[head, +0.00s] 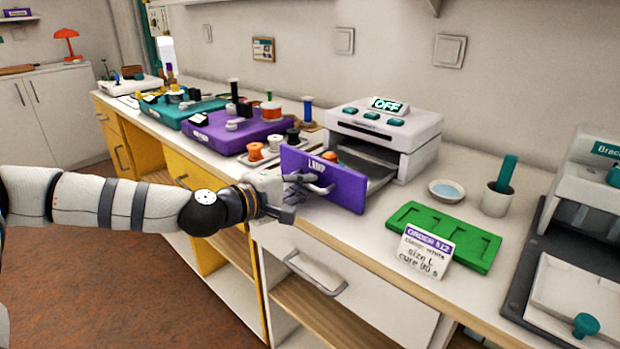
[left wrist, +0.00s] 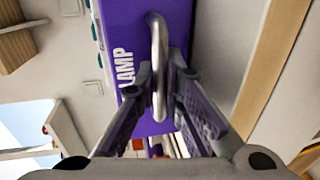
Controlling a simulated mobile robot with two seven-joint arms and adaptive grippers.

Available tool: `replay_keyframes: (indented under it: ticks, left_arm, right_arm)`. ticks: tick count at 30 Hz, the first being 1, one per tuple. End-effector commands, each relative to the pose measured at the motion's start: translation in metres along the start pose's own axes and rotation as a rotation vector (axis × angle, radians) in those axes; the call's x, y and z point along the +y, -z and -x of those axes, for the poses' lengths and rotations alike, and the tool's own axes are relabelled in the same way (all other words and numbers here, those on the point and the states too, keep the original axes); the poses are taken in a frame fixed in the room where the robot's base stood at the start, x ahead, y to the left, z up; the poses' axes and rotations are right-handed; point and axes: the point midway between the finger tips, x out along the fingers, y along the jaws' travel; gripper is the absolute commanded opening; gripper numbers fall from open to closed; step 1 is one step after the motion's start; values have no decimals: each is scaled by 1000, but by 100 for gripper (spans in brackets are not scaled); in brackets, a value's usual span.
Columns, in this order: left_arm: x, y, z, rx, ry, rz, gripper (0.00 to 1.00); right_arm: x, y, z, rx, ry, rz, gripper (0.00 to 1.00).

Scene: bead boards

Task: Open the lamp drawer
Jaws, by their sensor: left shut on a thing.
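The lamp drawer has a purple front (head: 343,188) marked LAMP. It stands out in front of the white lamp unit (head: 415,130), whose display reads OFF, and a dark opening shows between them. In the left wrist view the purple front (left wrist: 128,30) fills the upper middle, with a grey bar handle (left wrist: 158,35) on it. My left gripper (head: 300,188) is at the drawer front, its fingers shut on the handle; they also show around the handle in the left wrist view (left wrist: 160,88). The fingers partly hide the handle in the head view. My right gripper is out of view.
A green tray (head: 408,213) with an order card (head: 427,250) lies right of the drawer. A small dish (head: 446,190) and a cup (head: 496,201) stand behind it. A cabinet handle (head: 315,273) juts out below.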

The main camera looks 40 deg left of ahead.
Motion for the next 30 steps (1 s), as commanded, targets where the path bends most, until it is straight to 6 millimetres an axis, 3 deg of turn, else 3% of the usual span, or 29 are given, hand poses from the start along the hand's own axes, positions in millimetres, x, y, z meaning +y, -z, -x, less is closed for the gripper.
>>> replay_keyframes:
  ticks: [7, 9, 19, 23, 30]
  left_arm:
    - [1, 0, 0, 1, -3, 0, 0]
    - [1, 0, 0, 1, -3, -1, 18]
    - [1, 1, 3, 2, -2, 1, 18]
    - [1, 2, 27, 5, -4, 7, 18]
    - [-1, 2, 90, 5, -1, 6, 18]
  right_arm:
    - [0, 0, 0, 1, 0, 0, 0]
    - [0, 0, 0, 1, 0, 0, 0]
    - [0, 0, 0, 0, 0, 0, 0]
    - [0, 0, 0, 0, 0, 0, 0]
    - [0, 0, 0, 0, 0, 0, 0]
